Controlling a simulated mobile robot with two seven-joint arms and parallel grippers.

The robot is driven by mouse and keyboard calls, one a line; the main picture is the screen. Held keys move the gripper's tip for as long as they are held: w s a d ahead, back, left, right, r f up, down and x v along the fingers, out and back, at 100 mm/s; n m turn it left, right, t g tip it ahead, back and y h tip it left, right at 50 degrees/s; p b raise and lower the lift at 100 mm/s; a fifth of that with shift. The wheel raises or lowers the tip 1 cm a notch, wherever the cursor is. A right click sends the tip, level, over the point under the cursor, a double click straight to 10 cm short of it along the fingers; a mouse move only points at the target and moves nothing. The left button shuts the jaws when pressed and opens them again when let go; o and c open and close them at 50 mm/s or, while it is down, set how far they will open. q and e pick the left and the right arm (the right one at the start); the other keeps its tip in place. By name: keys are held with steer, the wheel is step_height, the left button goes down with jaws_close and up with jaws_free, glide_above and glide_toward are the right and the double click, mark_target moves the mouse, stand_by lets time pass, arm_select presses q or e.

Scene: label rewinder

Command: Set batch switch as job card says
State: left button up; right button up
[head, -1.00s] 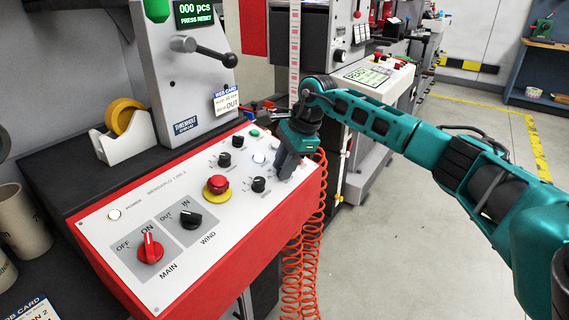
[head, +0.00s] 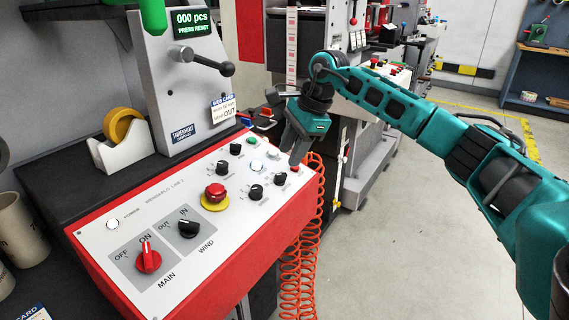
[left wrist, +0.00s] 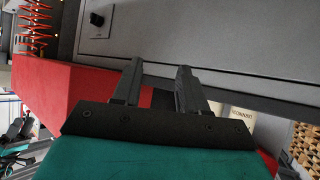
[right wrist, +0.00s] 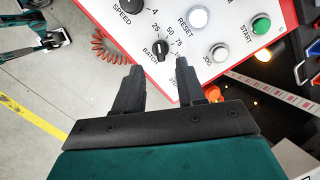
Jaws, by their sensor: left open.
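The batch switch, a black knob marked BATCH, shows in the right wrist view (right wrist: 162,48) and on the sloping panel in the head view (head: 281,178). Its scale reads 25, 50, 75 and a partly hidden mark; I cannot tell surely which its pointer faces. My right gripper (head: 297,158) hangs at the panel's right end, open and empty. Its fingertips (right wrist: 160,67) are apart, just short of the knob in the picture. A job card (head: 35,313) is cut off at the lower left, its setting unreadable. My left gripper (left wrist: 159,66) is open and empty, outside the head view.
Close to the batch switch are the speed knob (right wrist: 127,6), white reset button (right wrist: 197,18), jog button (right wrist: 219,52) and green start button (right wrist: 261,25). The red emergency button (head: 215,190) is further left. An orange coiled hose (head: 300,250) hangs beside the panel.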

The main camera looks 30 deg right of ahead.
arm_select(q)
steer(key=shift+s+a+f, duration=0.4)
steer(key=shift+s, duration=0.1)
arm_select(e)
steer(key=v, duration=0.6)
arm_select(q)
steer(key=shift+w+d+r, duration=0.1)
steer(key=shift+w+r, duration=0.05)
steer(key=shift+r, duration=0.05)
steer(key=shift+r, duration=0.1)
